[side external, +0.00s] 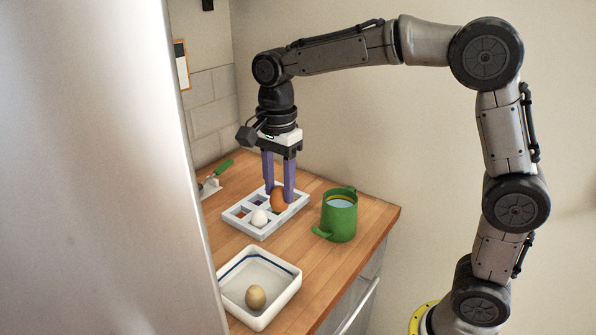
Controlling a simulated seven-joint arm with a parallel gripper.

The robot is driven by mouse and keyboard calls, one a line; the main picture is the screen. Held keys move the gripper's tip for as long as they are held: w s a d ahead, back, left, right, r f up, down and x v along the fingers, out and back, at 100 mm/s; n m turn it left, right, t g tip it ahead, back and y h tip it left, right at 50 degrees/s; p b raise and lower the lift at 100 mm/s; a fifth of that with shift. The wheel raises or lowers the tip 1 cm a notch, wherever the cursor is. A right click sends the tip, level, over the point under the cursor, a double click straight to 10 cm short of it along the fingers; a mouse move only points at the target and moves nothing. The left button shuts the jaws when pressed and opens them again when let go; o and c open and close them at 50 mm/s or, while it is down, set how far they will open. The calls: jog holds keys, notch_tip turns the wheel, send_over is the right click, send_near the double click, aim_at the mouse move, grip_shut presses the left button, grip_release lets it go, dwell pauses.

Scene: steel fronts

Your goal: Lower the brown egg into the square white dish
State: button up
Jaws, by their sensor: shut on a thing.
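My gripper (279,196), with purple fingers, points down over the pale compartment tray (242,228) on the counter. It is shut on the brown egg (278,203), which shows orange-brown between the fingertips. The egg is at the right back part of the tray; I cannot tell whether it still touches its compartment. The square white dish (268,270) with a blue line inside stands nearer the camera, apart from the tray. A tan egg (256,297) lies in the dish, toward its near side.
A white egg (259,218) sits in the tray's near part. A green mug (339,216) with liquid stands right of the tray. A green-handled tool (220,170) lies at the back left. A steel front (150,180) fills the left. Bare wood separates tray and dish.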

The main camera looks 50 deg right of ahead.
jog(key=w+a+f, duration=0.1)
jog(key=a+f, duration=0.4)
jog(key=a, duration=0.2)
jog(key=shift+w+a, duration=0.2)
jog(key=shift+a, duration=0.05)
dwell(0.6)
jog(key=shift+f, duration=1.85)
jog(key=shift+f, duration=2.5)
dwell(0.7)
jog(key=o, duration=0.9)
jog(key=shift+c, duration=0.2)
